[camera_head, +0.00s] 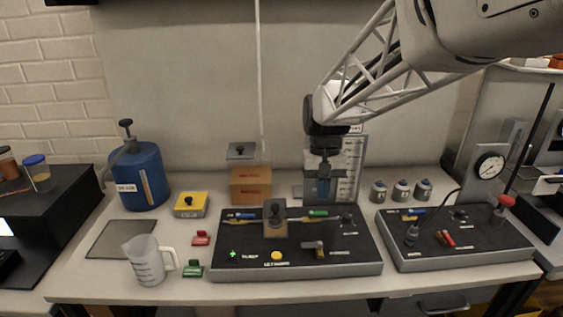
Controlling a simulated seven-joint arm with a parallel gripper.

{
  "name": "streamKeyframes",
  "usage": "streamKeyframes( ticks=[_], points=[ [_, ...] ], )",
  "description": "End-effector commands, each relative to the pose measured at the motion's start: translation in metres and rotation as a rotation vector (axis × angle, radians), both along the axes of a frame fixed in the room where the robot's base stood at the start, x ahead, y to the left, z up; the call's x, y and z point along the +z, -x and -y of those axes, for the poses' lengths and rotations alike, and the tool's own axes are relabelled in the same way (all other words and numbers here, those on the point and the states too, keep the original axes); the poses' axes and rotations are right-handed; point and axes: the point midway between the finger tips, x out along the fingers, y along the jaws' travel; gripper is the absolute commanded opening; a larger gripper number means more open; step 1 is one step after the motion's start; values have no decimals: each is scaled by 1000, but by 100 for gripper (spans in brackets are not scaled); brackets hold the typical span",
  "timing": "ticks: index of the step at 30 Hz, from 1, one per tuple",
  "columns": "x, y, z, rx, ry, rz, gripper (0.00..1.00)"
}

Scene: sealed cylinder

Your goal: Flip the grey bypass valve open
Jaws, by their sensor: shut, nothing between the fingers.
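The front-centre dark panel (345,262) carries a blue lever (241,216), a green lever (317,213) and a grey-brown valve handle (316,246) at its right front. This handle looks most like the grey bypass valve, but its label is too small to read. My gripper (324,172) is above and behind the panel, in front of the graduated scale board (349,168). It is shut and empty, pointing down, and apart from the valve handle. A bluish clear shape (323,188) shows just below its fingers.
A block with a black knob (275,217) stands on the panel between the levers. A second panel (460,257) with a gauge (489,166) is at right. A blue tank (140,178), yellow box (190,205) and measuring jug (148,262) stand at left.

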Motion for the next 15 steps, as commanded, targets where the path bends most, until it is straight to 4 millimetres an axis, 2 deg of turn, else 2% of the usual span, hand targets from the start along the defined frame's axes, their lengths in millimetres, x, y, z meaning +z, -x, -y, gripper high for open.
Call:
streamKeyframes(
  ticks=[6,15],
  points=[
    [-17,-34,-12,3,2,-62,0],
    [-38,-73,-27,6,6,-134,0]
  ],
)
